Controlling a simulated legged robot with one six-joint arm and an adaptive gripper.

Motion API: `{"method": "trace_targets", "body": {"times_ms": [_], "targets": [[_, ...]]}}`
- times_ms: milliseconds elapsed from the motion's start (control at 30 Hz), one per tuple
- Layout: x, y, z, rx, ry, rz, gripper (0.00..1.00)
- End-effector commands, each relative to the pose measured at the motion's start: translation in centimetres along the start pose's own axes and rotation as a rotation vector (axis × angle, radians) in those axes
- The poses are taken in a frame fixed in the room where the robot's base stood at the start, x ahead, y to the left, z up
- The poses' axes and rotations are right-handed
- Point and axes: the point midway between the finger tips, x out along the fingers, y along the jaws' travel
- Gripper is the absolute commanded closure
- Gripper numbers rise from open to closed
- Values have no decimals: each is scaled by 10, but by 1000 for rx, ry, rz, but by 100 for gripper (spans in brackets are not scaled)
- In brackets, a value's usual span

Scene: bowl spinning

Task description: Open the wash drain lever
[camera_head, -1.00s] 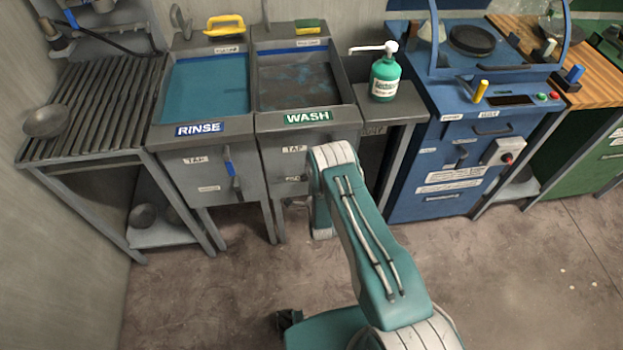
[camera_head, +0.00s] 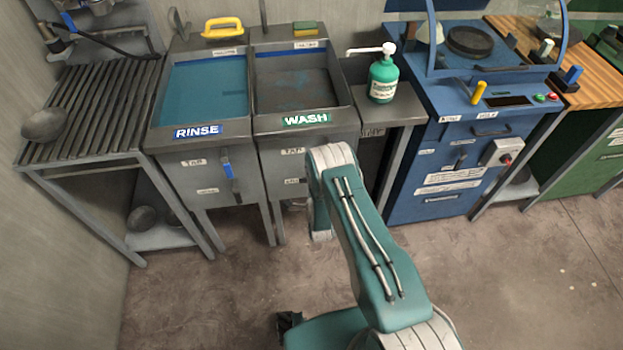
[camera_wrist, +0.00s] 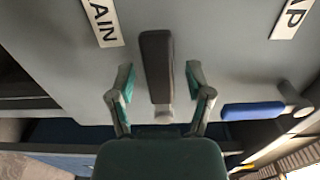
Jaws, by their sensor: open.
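The wash sink (camera_head: 305,160) stands in the middle left of the head view, with a green WASH label on its front rim. In the wrist view a dark grey lever (camera_wrist: 156,50) sticks out beside a partly cut-off label ending in "AIN" (camera_wrist: 103,20). My gripper (camera_wrist: 160,82) is open, with one finger on each side of this lever. Gaps show between the lever and both fingers. In the head view my arm hides the lever and the gripper.
A blue-gripped handle (camera_wrist: 250,110) lies close to the right finger in the wrist view. The rinse sink (camera_head: 207,90) is left of the wash sink. A green soap bottle (camera_head: 384,78) stands on the right-hand ledge. Open floor lies in front.

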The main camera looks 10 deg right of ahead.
Motion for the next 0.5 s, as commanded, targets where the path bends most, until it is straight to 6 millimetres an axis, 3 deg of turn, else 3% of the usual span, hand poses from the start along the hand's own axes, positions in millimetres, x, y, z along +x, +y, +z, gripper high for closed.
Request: {"method": "trace_targets", "body": {"times_ms": [167, 500], "targets": [[-21, 1, 0, -1, -1, 4, 34], [-91, 2, -1, -1, 0, 5, 34]]}}
